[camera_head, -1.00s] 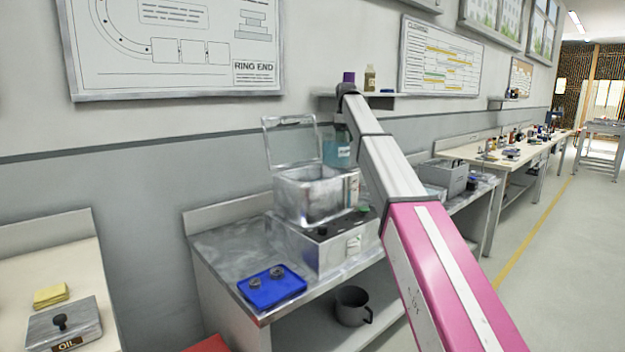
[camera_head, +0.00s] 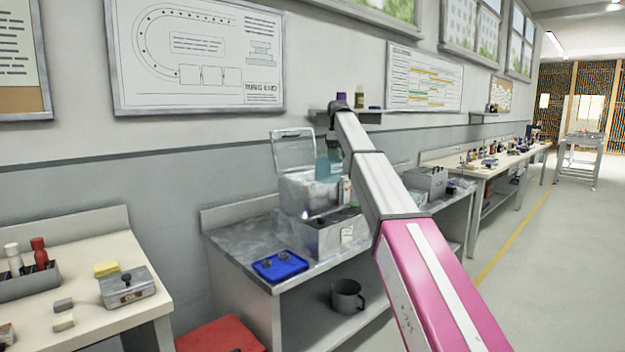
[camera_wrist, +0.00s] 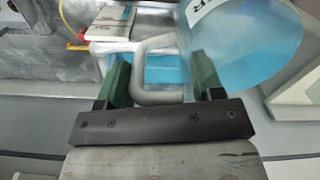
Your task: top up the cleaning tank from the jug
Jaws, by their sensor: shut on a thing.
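The jug (camera_head: 329,166) is clear, with blue liquid in it. In the head view it looks roughly upright, in front of or above the right side of the cleaning tank (camera_head: 304,195); which, I cannot tell. The tank is a grey metal box with its clear lid (camera_head: 293,151) standing open. In the wrist view my gripper (camera_wrist: 160,78) is shut on the jug's pale handle, and the jug's blue body (camera_wrist: 255,40) fills the upper right. My arm hides part of the gripper in the head view.
The tank stands on a grey base unit (camera_head: 328,234) on a metal bench. A blue tray (camera_head: 279,266) with small round parts lies in front. A red thing (camera_head: 220,336) is at floor level. A grey toolbox (camera_head: 427,181) stands further right.

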